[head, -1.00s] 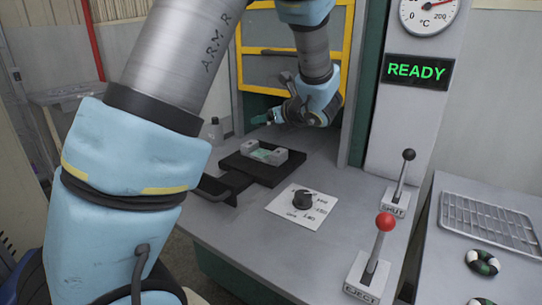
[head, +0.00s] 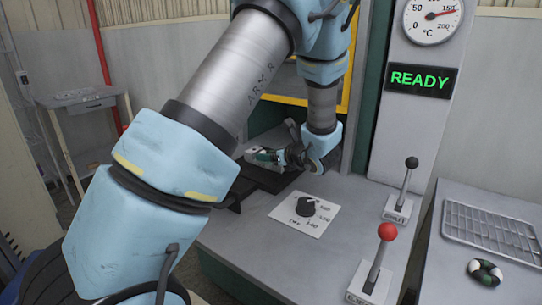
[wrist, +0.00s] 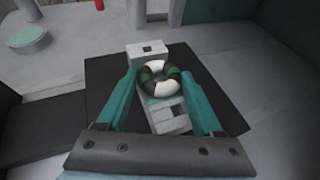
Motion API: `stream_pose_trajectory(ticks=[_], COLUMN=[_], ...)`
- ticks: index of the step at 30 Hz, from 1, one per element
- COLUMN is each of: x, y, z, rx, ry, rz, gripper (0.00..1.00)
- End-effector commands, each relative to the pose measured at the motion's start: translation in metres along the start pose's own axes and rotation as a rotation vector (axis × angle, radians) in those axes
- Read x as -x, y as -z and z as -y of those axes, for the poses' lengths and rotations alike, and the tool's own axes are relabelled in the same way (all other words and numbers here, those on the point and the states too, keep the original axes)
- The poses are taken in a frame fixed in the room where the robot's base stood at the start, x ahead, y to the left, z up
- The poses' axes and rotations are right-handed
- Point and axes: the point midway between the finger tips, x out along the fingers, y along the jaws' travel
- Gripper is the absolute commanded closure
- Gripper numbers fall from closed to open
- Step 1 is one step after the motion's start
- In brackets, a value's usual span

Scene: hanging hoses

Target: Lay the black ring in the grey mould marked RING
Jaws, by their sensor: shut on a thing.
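My gripper (wrist: 160,78) is shut on a ring (wrist: 159,66) banded in black, white and dark green, held between its two teal fingers. In the wrist view the ring lies over the middle of a grey mould (wrist: 147,50), whose two end blocks show beyond and below it. I cannot tell whether the ring touches the mould. No RING mark is readable. In the head view my gripper (head: 264,156) is down at the mould and hides most of it.
The mould sits on a black plate (wrist: 102,80) at the press opening. A dial card (head: 303,213), a red-knobbed EJECT lever (head: 378,262) and a black-knobbed SHUT lever (head: 402,189) stand close by. Another banded ring (head: 485,271) lies near a wire rack (head: 488,224). A sign (head: 420,80) reads READY.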

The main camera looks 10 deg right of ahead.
Motion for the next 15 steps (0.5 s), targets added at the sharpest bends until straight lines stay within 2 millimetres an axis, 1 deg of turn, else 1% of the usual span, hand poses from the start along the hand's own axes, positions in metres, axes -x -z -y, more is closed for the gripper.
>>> stream_pose_trajectory(ticks=[1,3,12,15], x=[-0.002,-0.003,-0.006,-0.006], y=[0.008,0.011,0.022,0.022], z=[-0.002,-0.002,-0.004,-0.005], rx=[-0.008,-0.009,-0.015,-0.014], ry=[-0.003,-0.003,-0.007,-0.008], rz=[-0.010,-0.011,-0.016,-0.017], gripper=[0.86,0.86,0.86,0.86])
